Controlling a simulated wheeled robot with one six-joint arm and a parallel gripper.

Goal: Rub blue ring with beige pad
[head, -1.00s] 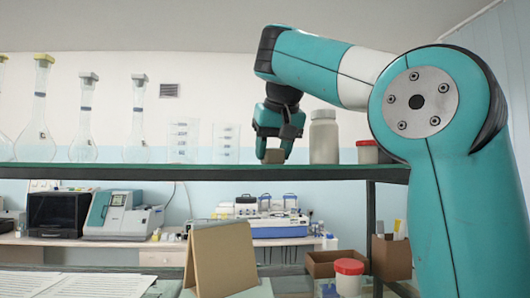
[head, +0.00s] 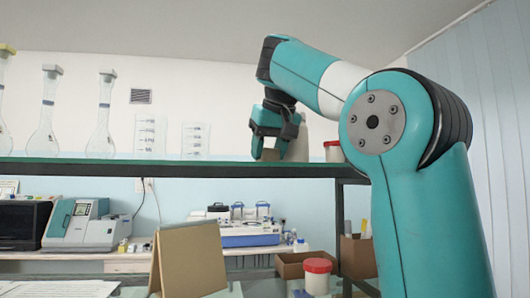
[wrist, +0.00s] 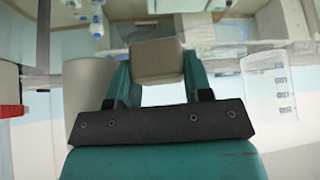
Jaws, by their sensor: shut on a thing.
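The beige pad (wrist: 158,60) is a small rounded block between the fingers of my gripper (wrist: 158,75), which is shut on it. In the head view the pad (head: 270,154) hangs under my gripper (head: 270,148), at the level of the green shelf and close to its edge line. I cannot tell from this view whether the pad touches the shelf. I cannot make out a blue ring in either view.
A pale bottle (head: 298,146) stands right behind or beside my gripper, partly hidden by it. A red-lidded jar (head: 333,151) is farther right on the shelf (head: 120,168). Glass flasks and beakers stand left. A brown board (head: 188,262) and another red-lidded jar (head: 317,277) are below.

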